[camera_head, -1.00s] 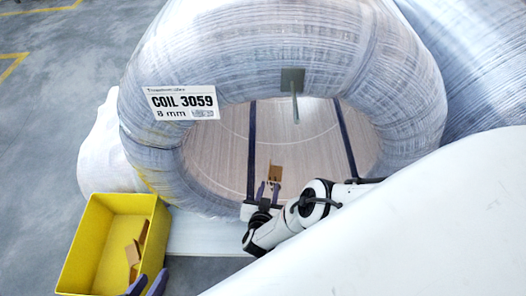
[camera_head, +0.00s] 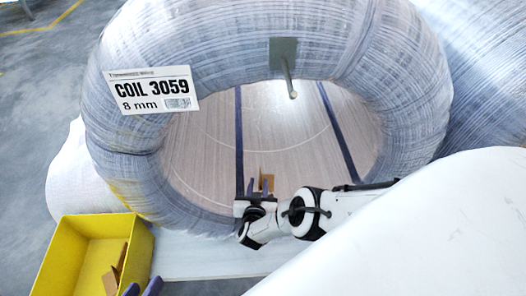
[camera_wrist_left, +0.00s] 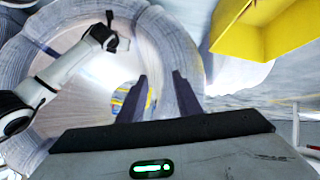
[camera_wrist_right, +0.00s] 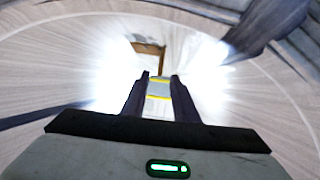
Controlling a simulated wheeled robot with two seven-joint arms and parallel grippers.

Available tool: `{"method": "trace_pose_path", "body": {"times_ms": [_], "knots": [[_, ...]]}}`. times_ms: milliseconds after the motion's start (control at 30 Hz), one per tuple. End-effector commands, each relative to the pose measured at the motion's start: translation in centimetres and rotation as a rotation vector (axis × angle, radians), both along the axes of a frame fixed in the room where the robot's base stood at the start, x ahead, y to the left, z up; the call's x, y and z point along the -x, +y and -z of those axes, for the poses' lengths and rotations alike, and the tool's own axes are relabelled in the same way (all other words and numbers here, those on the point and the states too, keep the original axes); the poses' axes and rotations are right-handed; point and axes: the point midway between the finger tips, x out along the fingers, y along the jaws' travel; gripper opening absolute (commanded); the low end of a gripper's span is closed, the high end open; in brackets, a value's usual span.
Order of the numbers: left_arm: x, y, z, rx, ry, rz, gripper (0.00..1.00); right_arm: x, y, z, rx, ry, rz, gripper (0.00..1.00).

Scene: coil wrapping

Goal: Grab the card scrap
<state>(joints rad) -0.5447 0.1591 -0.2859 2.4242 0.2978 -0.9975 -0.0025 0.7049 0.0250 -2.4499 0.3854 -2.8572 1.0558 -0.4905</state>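A brown card scrap (camera_head: 266,182) stands inside the coil's opening, near its lower middle. In the right wrist view the card scrap (camera_wrist_right: 149,48) is bent, with a flat top and a narrow strip running down toward my fingers. My right gripper (camera_head: 259,187) is at the scrap, its fingers apart with the scrap just beyond or between the tips; I cannot tell if they touch it. It also shows in the right wrist view (camera_wrist_right: 160,80). My left gripper (camera_head: 143,288) is open and empty beside the yellow bin, and shows in the left wrist view (camera_wrist_left: 160,78).
The wrapped coil (camera_head: 240,45), labelled COIL 3059, surrounds the opening. A peg on a dark plate (camera_head: 284,52) juts from its upper rim. Dark straps (camera_head: 239,130) cross the opening. A yellow bin (camera_head: 75,262) with brown card pieces (camera_head: 117,270) stands at lower left.

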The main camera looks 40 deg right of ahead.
Motion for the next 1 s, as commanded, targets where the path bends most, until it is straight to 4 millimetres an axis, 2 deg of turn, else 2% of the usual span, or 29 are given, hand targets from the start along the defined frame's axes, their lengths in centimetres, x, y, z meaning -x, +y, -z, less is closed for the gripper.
{"method": "trace_pose_path", "body": {"times_ms": [67,200,467,633,1000], "knots": [[-0.1,-0.4,-0.2,0.032,-0.024,0.001,0.31,-0.9,-1.0,1.0,0.002,-0.002,0.002,0.27],[-0.1,-0.9,-1.2,0.072,-0.050,0.003,0.31,-1.9,-1.7,1.3,0.002,-0.001,0.001,0.27],[-0.1,-1.0,-1.7,0.081,-0.056,0.004,0.31,-2.1,-1.9,1.1,0.000,0.000,0.000,0.27],[-0.1,-1.0,-1.7,0.080,-0.055,0.004,0.31,-2.1,-1.8,1.1,0.000,0.000,0.001,0.00],[-0.1,-1.0,-1.8,0.077,-0.055,0.003,0.31,-2.0,-1.8,0.9,0.000,0.000,0.001,0.00]]}}
